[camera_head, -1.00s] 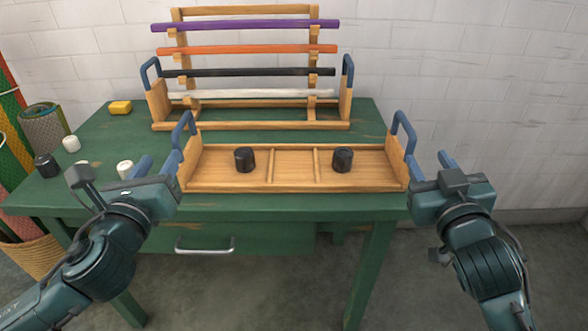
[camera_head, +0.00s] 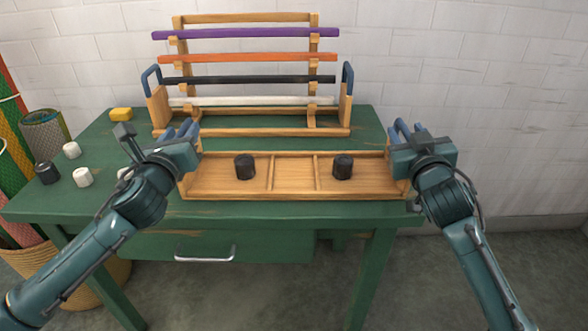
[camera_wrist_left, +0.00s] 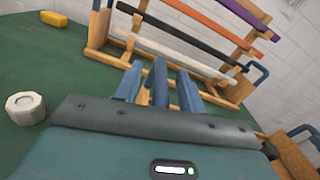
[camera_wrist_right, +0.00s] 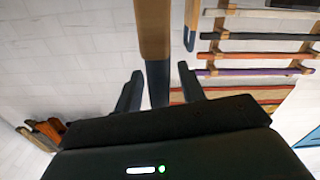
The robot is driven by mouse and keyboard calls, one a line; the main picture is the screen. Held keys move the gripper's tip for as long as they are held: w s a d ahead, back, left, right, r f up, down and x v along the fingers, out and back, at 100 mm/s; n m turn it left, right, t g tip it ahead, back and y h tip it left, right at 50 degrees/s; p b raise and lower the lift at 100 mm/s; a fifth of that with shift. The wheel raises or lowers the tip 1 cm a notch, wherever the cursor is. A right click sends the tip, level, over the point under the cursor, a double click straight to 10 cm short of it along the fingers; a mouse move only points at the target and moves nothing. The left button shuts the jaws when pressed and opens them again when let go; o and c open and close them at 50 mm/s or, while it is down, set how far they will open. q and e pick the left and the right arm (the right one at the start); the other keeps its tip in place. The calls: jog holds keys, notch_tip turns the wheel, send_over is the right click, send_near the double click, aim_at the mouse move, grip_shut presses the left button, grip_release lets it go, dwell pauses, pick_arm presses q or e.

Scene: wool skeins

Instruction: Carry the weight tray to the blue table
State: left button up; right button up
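The weight tray (camera_head: 292,183) is a long wooden tray with dividers, lying on the green table's front edge. It holds two black weights (camera_head: 244,167) (camera_head: 342,167), one towards each end. My left gripper (camera_head: 182,130) is at its left end, open; in the left wrist view the blue handle (camera_wrist_left: 160,85) stands between the two spread fingers. My right gripper (camera_head: 406,130) is at its right end, open; in the right wrist view the handle (camera_wrist_right: 158,83) stands between the fingers, with gaps beside it. No blue table can be made out for certain.
A wooden rack (camera_head: 250,132) with blue handles and coloured bars stands behind the tray on the green table (camera_head: 290,212). A yellow block (camera_head: 121,114), several white pieces (camera_head: 82,177) and a black piece (camera_head: 47,173) lie at left. Rolls and a basket stand beside the table.

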pick_arm(q)
jog(key=shift+w, duration=0.5)
pick_arm(e)
jog(key=shift+w, duration=0.5)
pick_arm(q)
jog(key=shift+c, duration=0.6)
pick_arm(e)
jog(key=shift+c, duration=0.6)
pick_arm(q)
grip_shut()
pick_arm(e)
grip_shut()
